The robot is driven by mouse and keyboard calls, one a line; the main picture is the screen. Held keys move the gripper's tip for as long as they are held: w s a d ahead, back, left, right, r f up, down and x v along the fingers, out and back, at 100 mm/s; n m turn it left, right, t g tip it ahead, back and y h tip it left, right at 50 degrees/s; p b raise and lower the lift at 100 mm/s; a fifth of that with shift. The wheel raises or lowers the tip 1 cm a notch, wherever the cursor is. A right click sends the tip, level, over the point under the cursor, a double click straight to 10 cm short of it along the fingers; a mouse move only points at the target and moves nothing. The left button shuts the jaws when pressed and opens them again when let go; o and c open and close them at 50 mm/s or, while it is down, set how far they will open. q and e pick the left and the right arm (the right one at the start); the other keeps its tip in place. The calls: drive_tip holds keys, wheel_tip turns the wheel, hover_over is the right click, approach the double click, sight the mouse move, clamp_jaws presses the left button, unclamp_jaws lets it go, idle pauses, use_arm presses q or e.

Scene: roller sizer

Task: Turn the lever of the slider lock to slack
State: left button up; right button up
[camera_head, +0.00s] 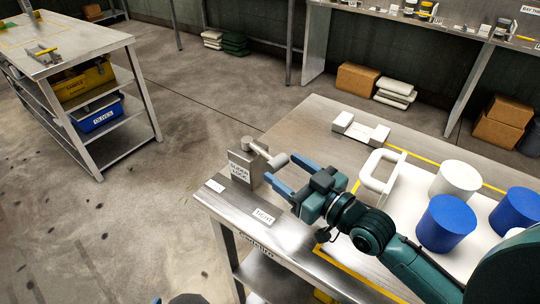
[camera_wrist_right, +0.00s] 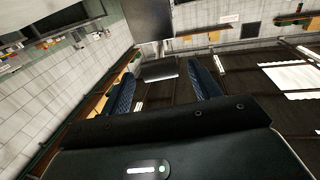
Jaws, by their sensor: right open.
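The slider lock (camera_head: 239,168) is a grey upright block with a "SLIDER LOCK" label at the left corner of the metal table. Its lever (camera_head: 276,161) has a pale grey cylindrical handle pointing right from a pivot at the block's top. My right gripper (camera_head: 281,169) is open, its two blue fingers by the handle's end; I cannot tell whether they touch it. In the right wrist view the open fingers (camera_wrist_right: 165,84) show a grey shape between them, not clearly identifiable. A small dark blue part at the bottom edge of the head view may be my left gripper; its jaws are unclear.
A "TIGHT" label (camera_head: 265,217) and another small label (camera_head: 214,186) lie on the table's front-left edge. A white handle (camera_head: 382,172), a white block fixture (camera_head: 360,130), a white cylinder (camera_head: 455,179) and blue cylinders (camera_head: 445,223) stand farther right. Floor left of the table is clear.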

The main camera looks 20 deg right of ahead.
sight(270, 156)
drive_tip(key=x, duration=0.5)
drive_tip(key=shift+w+a, duration=0.2)
drive_tip(key=shift+w, duration=0.1)
drive_tip(key=shift+c, duration=0.3)
clamp_jaws()
